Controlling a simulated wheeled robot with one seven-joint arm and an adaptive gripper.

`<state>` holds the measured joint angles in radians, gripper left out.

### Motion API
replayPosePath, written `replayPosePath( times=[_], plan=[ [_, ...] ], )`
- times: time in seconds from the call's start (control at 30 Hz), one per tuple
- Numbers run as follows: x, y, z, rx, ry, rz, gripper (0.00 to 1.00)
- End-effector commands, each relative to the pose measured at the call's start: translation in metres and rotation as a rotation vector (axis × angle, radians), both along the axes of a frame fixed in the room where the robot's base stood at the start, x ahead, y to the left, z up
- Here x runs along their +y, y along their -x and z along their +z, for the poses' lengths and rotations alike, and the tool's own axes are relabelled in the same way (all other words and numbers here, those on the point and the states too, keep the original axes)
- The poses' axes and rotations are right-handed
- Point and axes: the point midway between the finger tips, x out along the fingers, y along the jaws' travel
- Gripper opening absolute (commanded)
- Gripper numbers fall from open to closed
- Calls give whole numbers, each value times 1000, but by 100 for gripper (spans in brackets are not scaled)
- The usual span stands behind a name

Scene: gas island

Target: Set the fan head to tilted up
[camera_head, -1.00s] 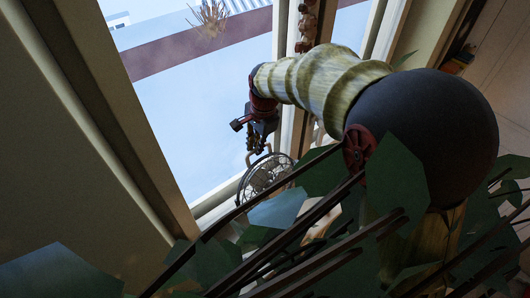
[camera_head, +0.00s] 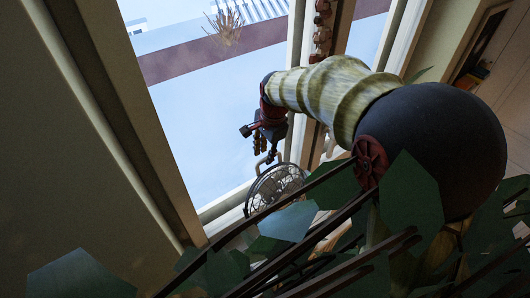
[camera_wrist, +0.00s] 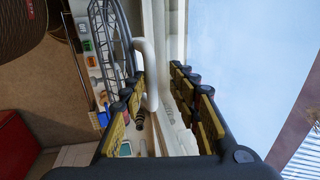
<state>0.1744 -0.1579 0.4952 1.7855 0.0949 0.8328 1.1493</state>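The fan (camera_head: 274,188) has a round, dark wire cage. It stands by the window in the head view, partly hidden by leaves and dark bars in front. My gripper (camera_head: 267,143) is just above the fan, pointing down at its top handle. In the wrist view the fan's cage (camera_wrist: 106,38) is at the upper left. A pale curved handle (camera_wrist: 151,72) runs down between the fingers of my gripper (camera_wrist: 160,85), nearer the left finger. The fingers are apart, so the gripper is open. I cannot tell whether either finger touches the handle. The head's exact tilt is unclear.
A window (camera_head: 205,110) lies beyond the fan, with its frame close to the gripper. A shelf or sill with small coloured items (camera_wrist: 88,45) shows at the left in the wrist view. Green leaves (camera_head: 285,220) crowd the lower head view.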

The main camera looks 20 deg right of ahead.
Motion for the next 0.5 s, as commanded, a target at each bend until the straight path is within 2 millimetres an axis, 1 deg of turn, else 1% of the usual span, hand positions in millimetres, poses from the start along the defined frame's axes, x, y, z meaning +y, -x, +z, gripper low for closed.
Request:
replayPosePath(
  times=[0.17, 0.27, 0.5],
  plan=[
    [0, 0, 5, -2, 1, 0, 30],
    [-1, 2, 16, -4, 0, 0, 30],
    [-2, 9, 51, -4, 1, 0, 30]
  ],
)
